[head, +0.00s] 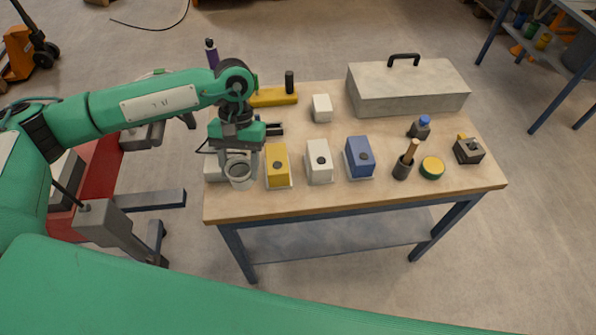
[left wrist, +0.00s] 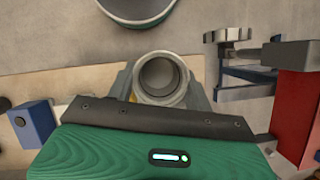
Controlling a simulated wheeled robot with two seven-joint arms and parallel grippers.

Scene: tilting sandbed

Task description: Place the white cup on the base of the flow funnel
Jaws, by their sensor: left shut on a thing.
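The white cup (head: 239,173) shows in the head view at the table's front left corner, with its open mouth up. My left gripper (head: 240,155) points down over that corner and is shut on the cup. In the left wrist view the cup's round rim (left wrist: 162,78) sits between the grey fingers. A pale block (head: 213,168) lies close by, partly hidden behind the gripper and cup. I cannot tell whether it is the flow funnel's base, or whether the cup touches it. My right gripper is out of view.
Yellow (head: 278,165), white (head: 319,161) and blue (head: 359,157) blocks stand in a row to the right of the cup. A grey case (head: 408,88) fills the back right. A pestle cup (head: 403,168) and a round tin (head: 432,167) stand front right.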

